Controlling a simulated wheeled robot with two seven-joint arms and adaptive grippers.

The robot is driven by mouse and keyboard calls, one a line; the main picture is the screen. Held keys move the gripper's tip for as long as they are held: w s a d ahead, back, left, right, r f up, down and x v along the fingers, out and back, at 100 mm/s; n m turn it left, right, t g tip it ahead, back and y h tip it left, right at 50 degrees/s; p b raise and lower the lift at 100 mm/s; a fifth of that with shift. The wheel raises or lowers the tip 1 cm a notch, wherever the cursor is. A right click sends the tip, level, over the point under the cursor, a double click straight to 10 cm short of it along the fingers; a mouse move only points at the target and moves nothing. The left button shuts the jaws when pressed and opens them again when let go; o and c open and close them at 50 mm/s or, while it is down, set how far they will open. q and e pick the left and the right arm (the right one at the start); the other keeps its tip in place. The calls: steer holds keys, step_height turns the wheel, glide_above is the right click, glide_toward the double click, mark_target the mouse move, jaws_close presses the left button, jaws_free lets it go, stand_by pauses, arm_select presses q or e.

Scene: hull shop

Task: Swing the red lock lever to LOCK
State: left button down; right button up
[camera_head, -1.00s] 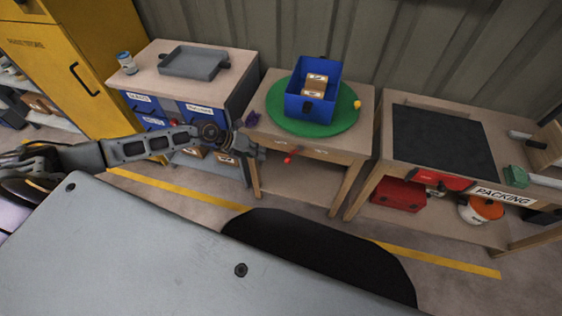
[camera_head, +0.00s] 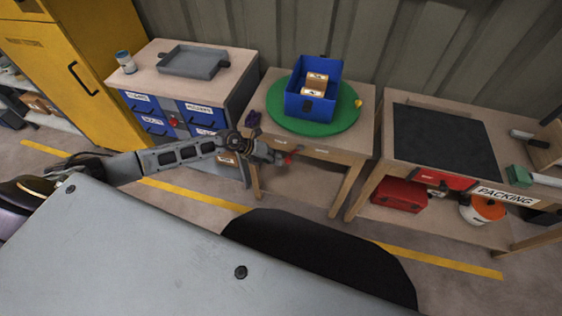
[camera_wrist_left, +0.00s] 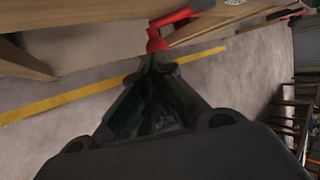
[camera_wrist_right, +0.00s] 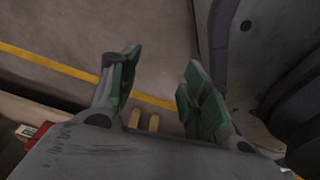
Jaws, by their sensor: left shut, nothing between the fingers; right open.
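The red lock lever (camera_head: 290,156) is on the front edge of the wooden table with the green turntable, below small unreadable labels. My left gripper (camera_head: 279,158) is shut and empty, with its tips right beside the lever. In the left wrist view the red lever (camera_wrist_left: 157,38) stands just beyond the closed fingertips (camera_wrist_left: 158,62); I cannot tell whether they touch. My right gripper (camera_wrist_right: 160,72) is open and empty in the right wrist view, over the floor; it does not show in the head view.
A blue bin (camera_head: 312,104) with cardboard boxes stands on the green turntable (camera_head: 345,122). A blue drawer cabinet with a grey tray (camera_head: 192,62) is on the left. A packing table (camera_head: 512,155) is on the right. The floor in front of the tables is open.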

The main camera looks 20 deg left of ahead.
arm_select(q)
steer(key=shift+b+x, duration=0.4)
steer(key=shift+x, duration=1.2)
arm_select(e)
steer(key=shift+w+a+r, duration=0.1)
steer(key=shift+w+r, duration=0.2)
steer(key=shift+w, duration=0.25)
steer(key=shift+w+r, duration=0.25)
steer(key=shift+w, duration=0.25)
